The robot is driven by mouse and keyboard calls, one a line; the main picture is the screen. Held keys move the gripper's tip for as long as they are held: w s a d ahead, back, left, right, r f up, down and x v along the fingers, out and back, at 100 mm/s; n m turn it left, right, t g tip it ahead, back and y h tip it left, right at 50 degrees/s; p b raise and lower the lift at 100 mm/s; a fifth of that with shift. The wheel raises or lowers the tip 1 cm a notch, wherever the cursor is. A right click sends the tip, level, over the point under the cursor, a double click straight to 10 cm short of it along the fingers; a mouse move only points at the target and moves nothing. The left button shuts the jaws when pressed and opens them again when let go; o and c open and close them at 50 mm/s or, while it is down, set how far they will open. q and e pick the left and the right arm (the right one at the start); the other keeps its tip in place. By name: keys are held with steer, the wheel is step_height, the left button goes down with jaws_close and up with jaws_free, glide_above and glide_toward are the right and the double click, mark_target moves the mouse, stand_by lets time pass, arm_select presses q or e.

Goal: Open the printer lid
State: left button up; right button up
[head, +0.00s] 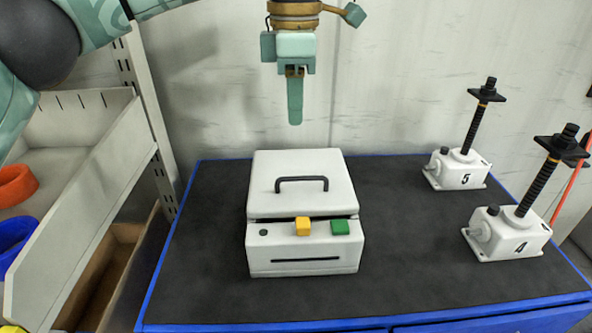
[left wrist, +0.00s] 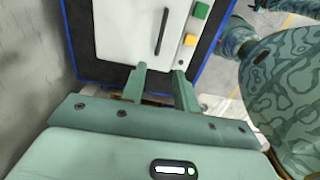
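The white printer (head: 303,255) stands on the dark bench top, with a yellow button (head: 302,226) and a green button (head: 340,227) on its front part. Its lid (head: 300,168) lies down flat, with a black bar handle (head: 301,181) on top and a dark gap along its front edge. My left gripper (head: 295,118) hangs behind and above the printer, fingers down and clear of the lid. In the left wrist view its two fingers (left wrist: 160,72) are apart with nothing between them, and the handle (left wrist: 162,31) shows beyond them. My right gripper is not seen.
The bench (head: 205,270) has a blue edge. Two screw jacks, numbered 5 (head: 457,169) and 4 (head: 506,233), stand on its right side. Bench space around the printer is clear.

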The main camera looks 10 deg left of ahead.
arm_select(q)
step_height(320, 180, down, 12)
steer(key=shift+w+r+b, duration=0.1)
steer(key=shift+r+b, duration=0.1)
steer(key=shift+b, duration=1)
steer(key=shift+f, duration=0.5)
steer(key=shift+r, duration=0.1)
jaws_close()
